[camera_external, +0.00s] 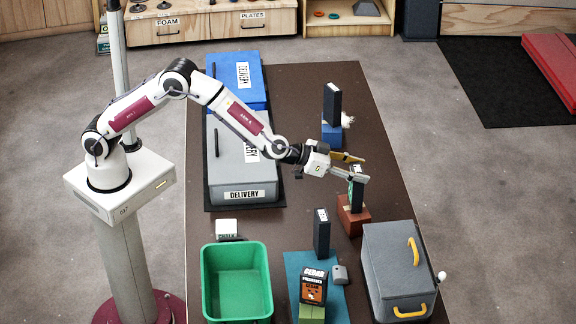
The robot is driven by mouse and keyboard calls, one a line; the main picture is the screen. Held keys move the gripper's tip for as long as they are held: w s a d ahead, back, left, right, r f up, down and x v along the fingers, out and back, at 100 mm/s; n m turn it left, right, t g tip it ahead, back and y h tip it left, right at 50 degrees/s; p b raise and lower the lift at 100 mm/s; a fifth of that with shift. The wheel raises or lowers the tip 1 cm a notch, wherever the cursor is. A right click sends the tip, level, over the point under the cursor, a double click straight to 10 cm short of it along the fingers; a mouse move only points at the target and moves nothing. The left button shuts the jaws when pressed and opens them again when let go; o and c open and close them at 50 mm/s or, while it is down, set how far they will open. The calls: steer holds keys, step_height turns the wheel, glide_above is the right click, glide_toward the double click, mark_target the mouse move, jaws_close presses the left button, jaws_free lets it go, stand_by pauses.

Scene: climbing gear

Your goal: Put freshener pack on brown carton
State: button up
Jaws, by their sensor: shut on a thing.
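My gripper (359,170) is shut on a slim dark pack with a green patch (356,192), held upright. Its print is too small to read, so I cannot tell if it is the freshener pack. The brown carton (352,218) is directly below it on the dark table. The pack's lower end is at the carton's top; I cannot tell whether they touch. A black and orange pack lettered cedar freshener (313,289) stands on a green block (311,314) at the front.
A dark upright pack (332,103) stands by a blue block (331,136); another (321,234) stands near the teal mat (335,300). A green bin (237,285), a grey lidded box with yellow handles (386,265) and grey (242,165) and blue (221,72) delivery boxes surround them.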

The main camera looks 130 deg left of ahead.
steer(key=o, duration=1.5)
steer(key=shift+c, duration=0.2)
steer(key=shift+r, duration=0.15)
steer(key=v, duration=1.2)
